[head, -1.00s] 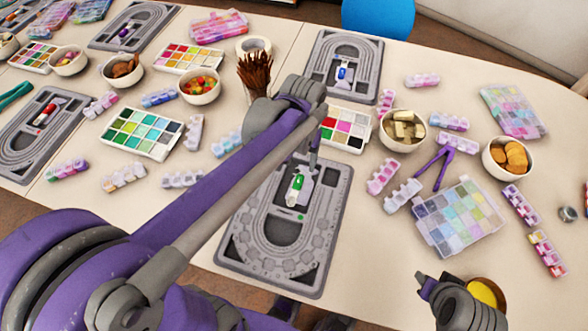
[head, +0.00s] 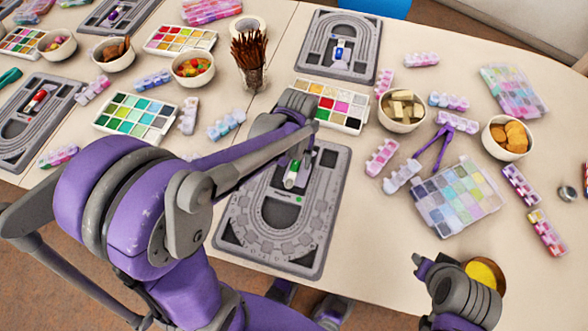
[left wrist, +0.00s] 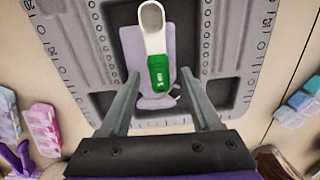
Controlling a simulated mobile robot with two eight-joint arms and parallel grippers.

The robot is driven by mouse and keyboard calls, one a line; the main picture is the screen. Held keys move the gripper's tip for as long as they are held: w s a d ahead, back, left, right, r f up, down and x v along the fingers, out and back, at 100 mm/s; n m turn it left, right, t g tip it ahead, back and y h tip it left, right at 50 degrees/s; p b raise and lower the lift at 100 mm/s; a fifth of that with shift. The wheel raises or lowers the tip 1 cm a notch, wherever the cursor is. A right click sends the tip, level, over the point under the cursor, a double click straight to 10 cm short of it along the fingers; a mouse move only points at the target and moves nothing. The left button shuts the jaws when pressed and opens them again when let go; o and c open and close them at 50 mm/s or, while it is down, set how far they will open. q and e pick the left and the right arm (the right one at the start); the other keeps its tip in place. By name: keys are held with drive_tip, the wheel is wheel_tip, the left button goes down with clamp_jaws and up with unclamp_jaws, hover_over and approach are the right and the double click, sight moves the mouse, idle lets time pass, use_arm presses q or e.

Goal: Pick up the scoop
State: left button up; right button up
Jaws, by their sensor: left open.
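A scoop with a green handle (left wrist: 160,72) and a pale bowl lies on a lilac pad on the grey bead board (left wrist: 225,45). In the head view the scoop (head: 291,174) shows only partly, on the near board (head: 240,235), with my arm close over it. My left gripper (left wrist: 160,78) is open, one finger on each side of the handle, which is seen between them. I cannot tell whether the fingers touch it. My right gripper (head: 422,264) is at the table's front right; its jaws are too small to read.
A paint palette (head: 330,105) and a cup of brushes (head: 250,75) stand behind the board. To the right are bead boxes (head: 455,195), purple tweezers (head: 433,150) and bowls (head: 403,112). Other boards with scoops lie at the back (head: 350,25) and left (head: 20,150).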

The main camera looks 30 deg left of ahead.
use_arm(q)
clamp_jaws()
idle(0.3)
